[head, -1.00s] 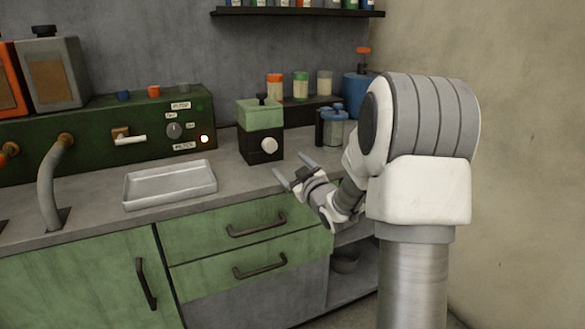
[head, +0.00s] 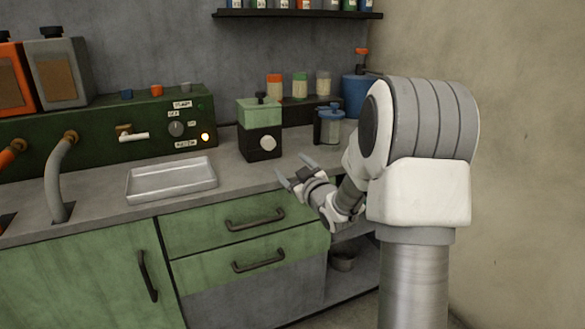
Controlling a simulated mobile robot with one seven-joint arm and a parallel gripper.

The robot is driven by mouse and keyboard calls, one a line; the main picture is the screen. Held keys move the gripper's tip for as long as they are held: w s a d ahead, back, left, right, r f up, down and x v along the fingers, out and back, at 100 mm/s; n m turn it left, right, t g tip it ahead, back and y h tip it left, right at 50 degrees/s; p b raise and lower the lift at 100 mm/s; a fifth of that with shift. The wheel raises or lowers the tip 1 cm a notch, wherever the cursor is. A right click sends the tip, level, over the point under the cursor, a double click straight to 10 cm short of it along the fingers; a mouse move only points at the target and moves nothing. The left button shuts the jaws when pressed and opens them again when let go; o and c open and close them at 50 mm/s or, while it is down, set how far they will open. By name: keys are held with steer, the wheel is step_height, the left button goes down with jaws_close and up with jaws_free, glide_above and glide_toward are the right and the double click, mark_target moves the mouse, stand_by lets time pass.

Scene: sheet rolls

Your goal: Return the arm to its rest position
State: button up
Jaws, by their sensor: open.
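My gripper (head: 296,172) is at the end of my folded arm, in front of the counter's front edge on the right. Its two fingers are spread apart and point up and to the left. Nothing shows between them. The upper arm and column stand in the right half of the head view and hide part of the shelf and the counter's right end.
A green-topped box (head: 260,130) and a blue-lidded jar (head: 330,128) stand on the counter behind my gripper. A metal tray (head: 172,181) lies to the left. Drawers (head: 240,232) are below. A wall shelf (head: 297,13) holds several bottles.

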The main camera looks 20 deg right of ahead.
steer(key=s+a+r+m+g+h, duration=0.1)
steer(key=s+a+r+g, duration=0.2)
steer(key=s, duration=0.2)
steer(key=s+a+r+m+g+h, duration=0.2)
steer(key=s, duration=0.4)
steer(key=s+a+f+m+g+y+p, duration=0.1)
steer(key=s+a+g, duration=0.35)
steer(key=s, duration=0.95)
steer(key=s+a+f+m+g+y+p, duration=0.1)
steer(key=s+a+f+g, duration=0.3)
steer(key=s, duration=1)
step_height(320, 180, up, 29)
steer(key=a+t+p, duration=0.1)
steer(key=p, duration=2.5)
steer(key=shift+w+r, duration=0.15)
steer(key=shift+w, duration=0.25)
steer(key=shift+a, duration=0.1)
